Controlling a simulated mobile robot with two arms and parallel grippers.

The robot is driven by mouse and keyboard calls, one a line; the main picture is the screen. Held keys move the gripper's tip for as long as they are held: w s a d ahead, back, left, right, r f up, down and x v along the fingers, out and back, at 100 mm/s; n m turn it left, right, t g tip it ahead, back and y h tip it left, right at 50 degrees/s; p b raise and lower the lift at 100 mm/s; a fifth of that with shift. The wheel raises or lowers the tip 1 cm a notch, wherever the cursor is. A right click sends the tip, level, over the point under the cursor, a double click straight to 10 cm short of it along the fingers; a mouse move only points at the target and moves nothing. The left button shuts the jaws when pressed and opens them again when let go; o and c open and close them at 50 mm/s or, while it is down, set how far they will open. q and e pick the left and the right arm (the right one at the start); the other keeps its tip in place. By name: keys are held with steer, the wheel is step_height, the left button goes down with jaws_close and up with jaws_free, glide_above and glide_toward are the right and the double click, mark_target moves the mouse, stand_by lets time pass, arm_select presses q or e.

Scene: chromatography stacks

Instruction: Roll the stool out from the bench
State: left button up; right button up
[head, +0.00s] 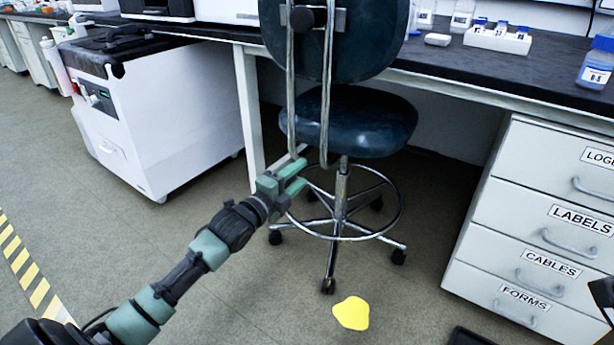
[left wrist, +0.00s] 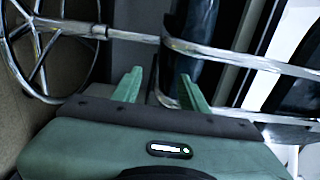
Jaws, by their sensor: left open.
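The stool (head: 352,125) has a dark blue round seat, a dark backrest on two bent chrome bars, a chrome foot ring and a base on casters. It stands at the bench (head: 450,82), its seat partly under the edge and its backrest towards me. My left gripper (head: 304,174) is open, below the seat's left side by the lower bend of the backrest bars. In the left wrist view the open fingers (left wrist: 160,88) point at the stool's chrome bars (left wrist: 230,58). I cannot tell whether a bar lies between them.
A white cabinet machine (head: 170,115) stands left of the stool. A labelled drawer unit (head: 530,220) stands to the right. A yellow patch (head: 352,313) lies on the floor in front of the stool. The floor between the machine and the drawers is mostly clear.

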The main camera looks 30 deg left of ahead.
mark_target(307, 168)
arm_select(q)
steer(key=w, duration=0.5)
steer(key=shift+w+d+r+b, duration=0.15)
steer(key=shift+w+d+b, duration=0.05)
steer(key=shift+b, duration=0.2)
steer(key=c, duration=0.9)
jaws_close()
